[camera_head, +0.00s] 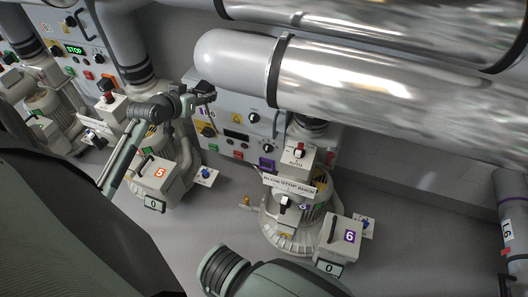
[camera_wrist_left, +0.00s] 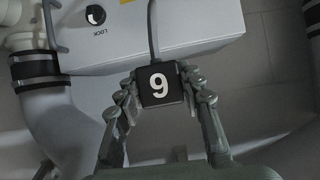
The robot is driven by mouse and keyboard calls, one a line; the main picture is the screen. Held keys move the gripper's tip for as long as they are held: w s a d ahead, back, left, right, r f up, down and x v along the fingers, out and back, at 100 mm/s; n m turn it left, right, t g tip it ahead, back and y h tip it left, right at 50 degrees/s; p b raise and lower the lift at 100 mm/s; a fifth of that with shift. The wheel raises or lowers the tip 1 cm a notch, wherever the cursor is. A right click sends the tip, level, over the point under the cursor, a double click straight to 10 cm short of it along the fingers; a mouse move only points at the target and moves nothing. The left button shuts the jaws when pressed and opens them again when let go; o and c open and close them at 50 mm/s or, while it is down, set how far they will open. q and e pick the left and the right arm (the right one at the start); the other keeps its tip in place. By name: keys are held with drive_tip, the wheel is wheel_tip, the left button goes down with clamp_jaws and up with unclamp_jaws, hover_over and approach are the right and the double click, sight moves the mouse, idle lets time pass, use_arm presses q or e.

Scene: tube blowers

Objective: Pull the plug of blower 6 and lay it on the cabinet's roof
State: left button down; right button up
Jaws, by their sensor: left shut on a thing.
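My left gripper (camera_head: 207,95) is in front of the upper left of the blower 6 cabinet (camera_head: 228,118). In the left wrist view the gripper (camera_wrist_left: 160,92) is shut on a black plug (camera_wrist_left: 158,86), with a finger on each side. The plug's white digit looks like a 9 in this view, a 6 turned over. A grey cable (camera_wrist_left: 153,30) runs from the plug to the top of the picture. Blower 6 (camera_head: 290,218) stands below the cabinet. I cannot tell the socket or the roof clearly. My right gripper is not seen.
Large shiny pipes (camera_head: 390,85) cross above the cabinet, with a rounded grey end (camera_head: 225,55) close to my left gripper. Blower 5's box (camera_head: 160,172) stands below my left arm. A purple-banded pipe (camera_head: 512,215) is at the right. Floor between the blowers is clear.

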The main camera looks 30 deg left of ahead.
use_arm(q)
drive_tip(key=s+a, duration=0.1)
drive_tip(key=a, duration=0.5)
drive_tip(key=shift+s+b, duration=0.2)
drive_tip(key=shift+b, duration=0.25)
drive_tip(key=shift+w, duration=0.1)
drive_tip(key=shift+w+a+b, duration=0.45)
drive_tip(key=shift+w+a, duration=0.05)
drive_tip(key=shift+w, duration=1.55)
drive_tip(key=shift+w+a+b, duration=0.4)
drive_tip(key=shift+w+a, duration=0.05)
drive_tip(key=shift+w, duration=1.65)
drive_tip(key=shift+w+a+b, duration=0.45)
drive_tip(key=shift+w+a, duration=0.05)
drive_tip(key=shift+w, duration=1.55)
drive_tip(key=shift+f+b, duration=1.1)
drive_tip(key=shift+f, duration=0.85)
drive_tip(key=c, duration=0.9)
unclamp_jaws()
